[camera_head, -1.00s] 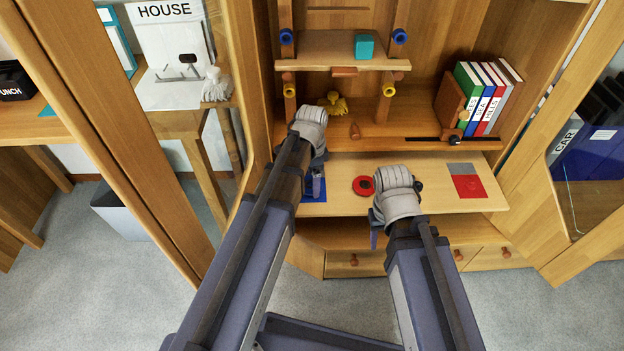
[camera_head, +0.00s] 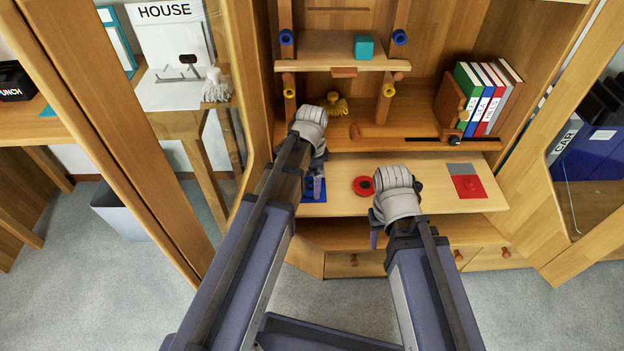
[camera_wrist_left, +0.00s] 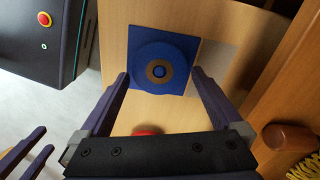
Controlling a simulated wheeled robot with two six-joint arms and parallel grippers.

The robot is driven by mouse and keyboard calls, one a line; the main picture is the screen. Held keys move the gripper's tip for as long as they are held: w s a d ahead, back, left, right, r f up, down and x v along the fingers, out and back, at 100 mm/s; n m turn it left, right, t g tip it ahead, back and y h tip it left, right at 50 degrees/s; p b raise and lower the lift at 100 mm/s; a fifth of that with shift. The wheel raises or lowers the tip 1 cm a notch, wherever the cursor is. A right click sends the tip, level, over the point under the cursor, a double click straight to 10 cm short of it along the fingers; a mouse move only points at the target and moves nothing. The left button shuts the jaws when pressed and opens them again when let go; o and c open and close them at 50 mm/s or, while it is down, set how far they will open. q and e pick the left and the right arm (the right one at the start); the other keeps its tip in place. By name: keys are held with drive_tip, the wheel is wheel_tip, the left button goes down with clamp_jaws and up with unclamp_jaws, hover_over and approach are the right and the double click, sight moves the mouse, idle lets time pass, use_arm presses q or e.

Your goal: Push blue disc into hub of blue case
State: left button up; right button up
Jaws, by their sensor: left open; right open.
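A round blue case (camera_wrist_left: 178,56) lies flat on a blue square mat (camera_wrist_left: 138,35) in the left wrist view. At its middle a tan-brown ring (camera_wrist_left: 149,72) surrounds a small blue round centre (camera_wrist_left: 158,71). I cannot tell whether that centre is a separate disc or how deep it sits. My left gripper (camera_wrist_left: 161,76) is open and empty, its fingers pointing at the case from either side. In the head view my left gripper (camera_head: 316,188) hides most of the case above the mat (camera_head: 308,200). My right gripper (camera_head: 375,238) is open at the board's front edge, partly hidden by its wrist.
A red round case (camera_head: 363,186) lies on the wooden board (camera_head: 430,200) between the grippers. A red square mat (camera_head: 468,187) is at the right. Behind stand a shelf with a teal cube (camera_head: 364,46), a yellow tassel (camera_head: 337,104) and several books (camera_head: 485,95).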

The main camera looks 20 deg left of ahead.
sight(312, 185)
use_arm(q)
wheel_tip(312, 185, up, 7)
drive_tip(key=p, duration=0.6)
drive_tip(key=shift+r+p, duration=0.15)
drive_tip(key=shift+p, duration=0.25)
drive_tip(key=s+d+r+n+p, duration=0.4)
drive_tip(key=s+r+p, duration=0.3)
drive_tip(key=r+p, duration=0.4)
drive_tip(key=s+d+r+n+y+p, duration=0.1)
drive_tip(key=s+d+r+n+p, duration=0.3)
drive_tip(key=r+p, duration=0.6)
drive_tip(key=s+d+r, duration=0.1)
drive_tip(key=s+d, duration=0.1)
drive_tip(key=s, duration=0.1)
drive_tip(key=shift+s+p, duration=0.3)
drive_tip(key=shift+p, duration=0.05)
